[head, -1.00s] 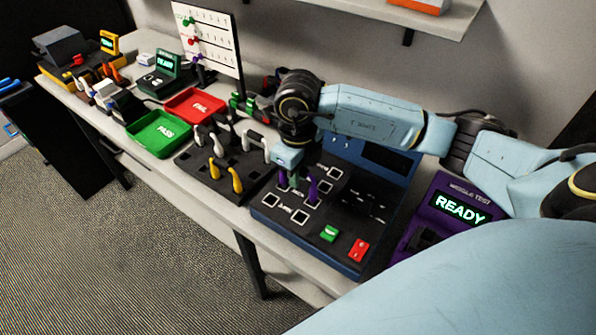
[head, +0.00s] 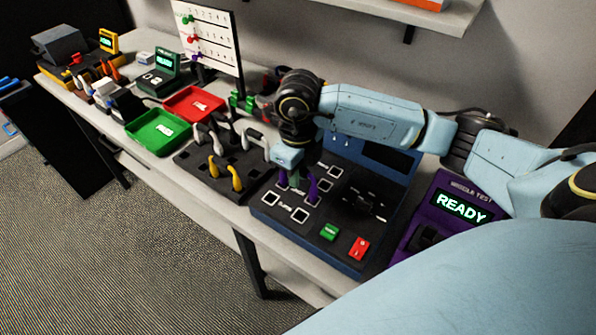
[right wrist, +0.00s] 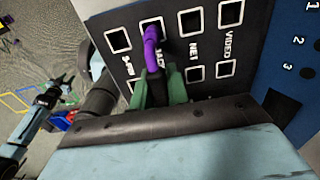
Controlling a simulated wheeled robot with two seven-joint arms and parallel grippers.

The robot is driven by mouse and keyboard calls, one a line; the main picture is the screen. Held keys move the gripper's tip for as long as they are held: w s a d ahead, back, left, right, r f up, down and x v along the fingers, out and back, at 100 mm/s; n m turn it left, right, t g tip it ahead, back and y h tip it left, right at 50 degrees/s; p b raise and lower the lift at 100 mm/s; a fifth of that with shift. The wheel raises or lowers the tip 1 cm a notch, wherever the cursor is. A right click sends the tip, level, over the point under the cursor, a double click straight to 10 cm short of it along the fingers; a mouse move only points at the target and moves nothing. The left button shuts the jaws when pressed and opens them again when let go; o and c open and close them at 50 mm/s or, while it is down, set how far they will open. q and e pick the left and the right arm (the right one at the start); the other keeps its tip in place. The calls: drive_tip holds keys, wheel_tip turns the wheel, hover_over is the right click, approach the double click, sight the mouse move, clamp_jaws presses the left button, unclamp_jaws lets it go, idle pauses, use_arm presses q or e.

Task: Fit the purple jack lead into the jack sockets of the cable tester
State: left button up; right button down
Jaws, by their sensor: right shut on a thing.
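The cable tester (head: 307,247) is a blue case with a black panel of white-framed sockets. The purple jack lead (head: 312,187) is a short bent lead, held over this panel. My right gripper (head: 295,181) is shut on it, with green fingertips. In the right wrist view, the purple lead (right wrist: 152,45) arches from the upper socket of the JACK column back to the fingers (right wrist: 160,90). Its lower end and the lower jack socket are hidden. I cannot tell whether the plugs are seated. My left gripper (right wrist: 52,92) shows small at the left there, away from the tester; its jaws are unclear.
A black rack (head: 205,178) with yellow, white and grey leads stands left of the tester. Beyond it are the green PASS tray (head: 157,143) and red FAIL tray (head: 184,107). A purple tester (head: 416,222) reading READY stands close on the right. The table's front edge is near.

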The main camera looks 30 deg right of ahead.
drive_tip(key=shift+f, duration=0.15)
drive_tip(key=c, duration=1.3)
unclamp_jaws()
drive_tip(key=shift+o, duration=0.5)
drive_tip(key=o, duration=0.5)
drive_tip(key=shift+r+p, duration=2.6)
drive_tip(key=shift+r, duration=1.45)
